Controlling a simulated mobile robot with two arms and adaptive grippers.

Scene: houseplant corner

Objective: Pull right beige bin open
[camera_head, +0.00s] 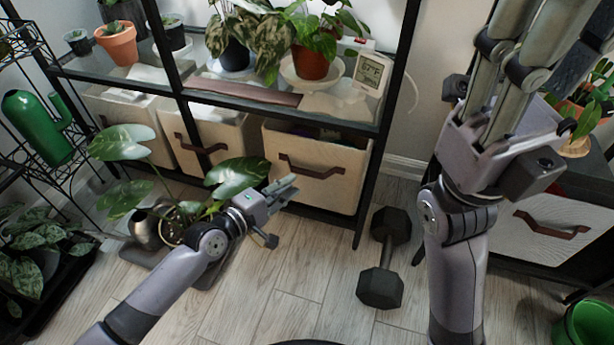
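Several beige fabric bins with brown handles stand on the lower level of the black shelf. The rightmost of these beige bins (345,188) stands in its bay, its handle facing me. Another light bin (520,245) with a brown handle sits under the dark stand at the far right; I cannot tell which one the task means. My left gripper (283,212) is open and empty, in front of the shelf's rightmost bin, near its lower left side. My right gripper (528,45) is raised close to the camera at the upper right, its fingertips unclear near the frame's top.
A black dumbbell (381,287) lies on the wooden floor right of the shelf. A leafy plant (236,176) in a metal pot stands beside my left arm. A green bucket (590,325) is at the lower right. Floor between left arm and dumbbell is clear.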

